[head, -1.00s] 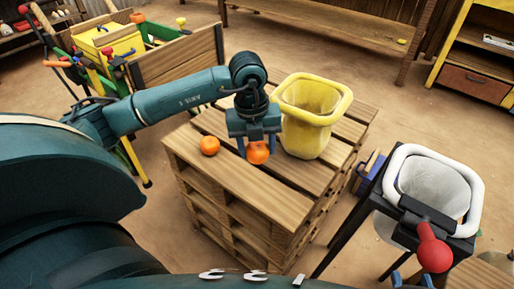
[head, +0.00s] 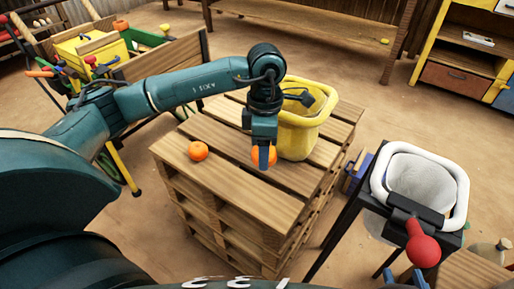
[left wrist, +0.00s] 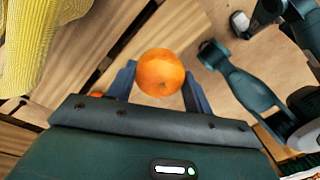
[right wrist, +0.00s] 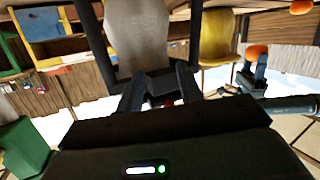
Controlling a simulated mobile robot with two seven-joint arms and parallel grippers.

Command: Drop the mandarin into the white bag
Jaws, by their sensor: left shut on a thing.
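My left gripper (head: 264,158) is shut on an orange mandarin (left wrist: 160,73), in front of the yellow bag (head: 297,135) at the pallet stack. The mandarin also shows between the fingers in the right wrist view (right wrist: 257,51). The white bag (head: 422,180) hangs open in a dark stand with a red knob (head: 422,250), at the right of the head view. My left gripper is well to the left of it. My right gripper (head: 404,278) is low at the bottom edge, near the red knob. Its fingers are apart and look empty; the white bag (right wrist: 138,40) shows beyond them.
A second mandarin (head: 198,151) lies on the wooden pallet stack (head: 240,190), left of my left gripper. A gap of floor separates the pallets from the white bag's stand. A cart (head: 155,65) stands behind at the left. A blue box (head: 357,172) is beside the pallets.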

